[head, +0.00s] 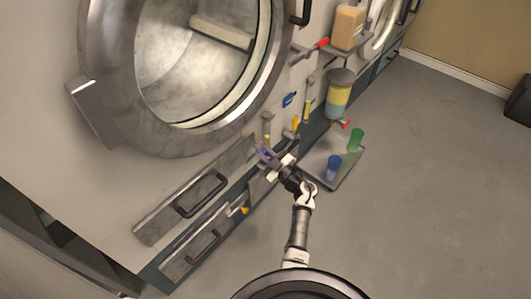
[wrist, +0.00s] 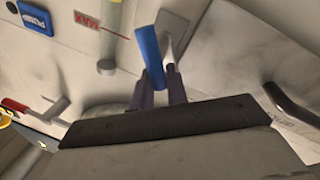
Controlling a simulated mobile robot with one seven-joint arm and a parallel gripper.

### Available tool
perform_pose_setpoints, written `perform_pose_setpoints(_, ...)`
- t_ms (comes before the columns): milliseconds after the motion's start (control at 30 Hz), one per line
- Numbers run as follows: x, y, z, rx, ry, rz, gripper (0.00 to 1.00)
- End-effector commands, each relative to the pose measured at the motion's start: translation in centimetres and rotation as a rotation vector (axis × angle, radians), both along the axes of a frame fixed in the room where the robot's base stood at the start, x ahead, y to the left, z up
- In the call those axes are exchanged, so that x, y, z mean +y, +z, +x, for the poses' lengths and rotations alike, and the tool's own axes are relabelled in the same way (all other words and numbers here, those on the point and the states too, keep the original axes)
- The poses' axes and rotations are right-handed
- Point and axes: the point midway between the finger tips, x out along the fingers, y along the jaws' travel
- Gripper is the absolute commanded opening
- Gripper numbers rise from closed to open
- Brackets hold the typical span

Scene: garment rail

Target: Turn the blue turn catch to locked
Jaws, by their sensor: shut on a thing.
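The blue turn catch (wrist: 149,48) shows in the wrist view as a narrow blue handle in front of a pale metal plate (wrist: 174,27). My gripper (wrist: 158,84) has its two purple fingers on either side of the handle's lower end and is shut on it. The handle stands nearly upright in this view, leaning slightly. In the head view my gripper (head: 268,154) is at the machine's front panel, left of the tray, and largely covers the catch. I cannot read any locked or unlocked mark.
A round machine door (head: 105,75) is at upper left, with drawer handles (head: 201,195) below it. A tray (head: 348,182) holds a blue cup (head: 334,168) and a green cup (head: 356,140).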

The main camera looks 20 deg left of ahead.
Motion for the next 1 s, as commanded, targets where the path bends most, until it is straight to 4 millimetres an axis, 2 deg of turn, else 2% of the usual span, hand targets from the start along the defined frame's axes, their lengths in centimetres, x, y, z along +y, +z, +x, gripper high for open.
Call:
perform_pose_setpoints(33, -0.1, -0.5, -0.1, -0.042, -0.001, -0.014, 0.0)
perform_pose_setpoints(600, 0.2, -1.7, -0.9, -0.537, 0.0, -0.194, 0.0)
perform_pose_setpoints(1000, 0.3, -2.1, -1.1, -0.752, 0.0, -0.274, 0.0)
